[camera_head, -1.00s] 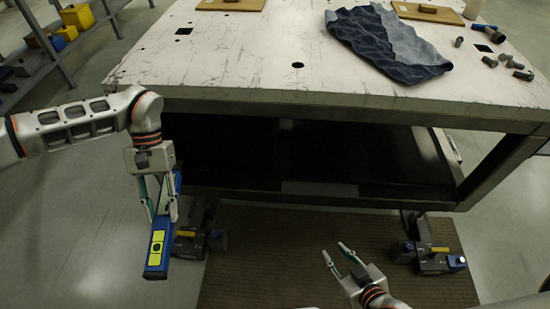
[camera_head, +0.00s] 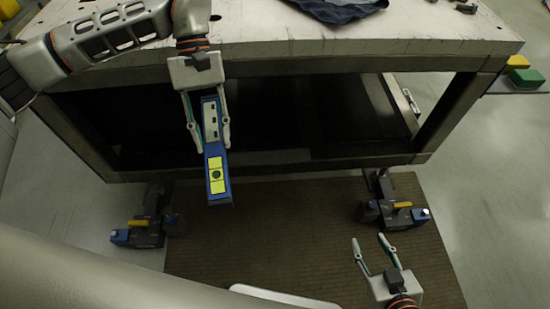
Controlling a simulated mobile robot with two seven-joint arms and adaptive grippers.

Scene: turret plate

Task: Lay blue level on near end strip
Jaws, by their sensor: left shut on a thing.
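The blue level (camera_head: 216,188) has a yellow panel at its lower end. My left gripper (camera_head: 211,142) is shut on the level's upper part, one finger on each side, and holds it in front of the cart's near side. The level hangs clear of any surface, pointing down in the picture. My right gripper (camera_head: 372,257) is open and empty, low at the right above the brown mat. The near edge of the worn white cart top (camera_head: 420,38) crosses the upper picture. I cannot make out which part of it is the near end strip.
A dark blue cloth (camera_head: 335,8) lies on the cart top at the upper edge. Casters with blue and yellow parts (camera_head: 398,212) stand under the cart. A brown mat (camera_head: 290,215) covers the floor. Yellow and green boxes (camera_head: 526,78) sit at the far right.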

